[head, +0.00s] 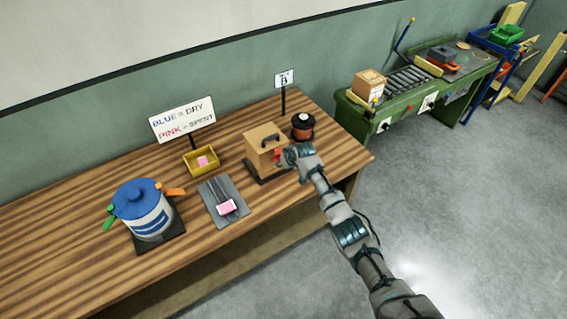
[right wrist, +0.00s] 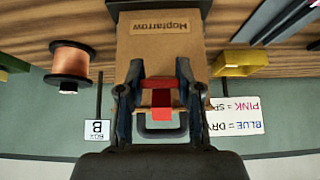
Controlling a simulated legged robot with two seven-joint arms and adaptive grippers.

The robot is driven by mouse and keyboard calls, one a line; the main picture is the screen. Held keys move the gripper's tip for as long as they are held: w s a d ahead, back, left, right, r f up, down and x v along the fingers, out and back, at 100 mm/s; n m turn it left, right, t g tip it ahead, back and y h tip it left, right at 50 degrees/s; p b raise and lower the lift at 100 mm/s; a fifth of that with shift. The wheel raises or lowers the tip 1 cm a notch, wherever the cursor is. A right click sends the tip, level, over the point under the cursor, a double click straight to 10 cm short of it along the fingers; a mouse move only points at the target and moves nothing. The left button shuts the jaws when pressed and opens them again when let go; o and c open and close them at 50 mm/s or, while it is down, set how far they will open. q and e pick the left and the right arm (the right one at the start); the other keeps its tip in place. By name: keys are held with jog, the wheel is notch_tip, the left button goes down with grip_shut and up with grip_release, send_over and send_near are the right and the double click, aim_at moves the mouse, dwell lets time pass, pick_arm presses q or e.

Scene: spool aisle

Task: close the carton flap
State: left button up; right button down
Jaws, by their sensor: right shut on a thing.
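The brown cardboard carton (head: 262,146) stands on a dark base on the wooden table, with a black handle (head: 270,140) on top. A red tab (head: 277,155) is at its right side. My right gripper (head: 286,156) reaches it from the right and is shut on the red tab. In the right wrist view, the carton (right wrist: 160,52) bears a "Hoptarrow" label, and the red tab (right wrist: 160,98) lies between my fingers (right wrist: 158,82). The gripper hides part of the carton; I cannot tell how far the flap stands open. My left gripper is not in view.
A copper-coloured spool (head: 303,126) stands close behind the carton, near a "B" sign (head: 284,78). A yellow bin (head: 201,162), a grey mat (head: 213,190) with a pink piece and a blue-lidded canister (head: 148,215) are to the left. A green bench (head: 415,100) is at right.

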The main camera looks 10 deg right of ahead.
jog(key=shift+s+f, duration=0.1)
jog(key=shift+f, duration=0.15)
jog(key=c, duration=0.9)
grip_release()
jog(key=shift+f, duration=0.1)
jog(key=shift+o, duration=0.7)
jog(key=shift+w+f, duration=0.15)
jog(key=shift+w, duration=0.15)
jog(key=v, duration=1.1)
jog(key=shift+s+r, duration=0.2)
jog(key=shift+r, duration=0.15)
jog(key=shift+d, duration=0.1)
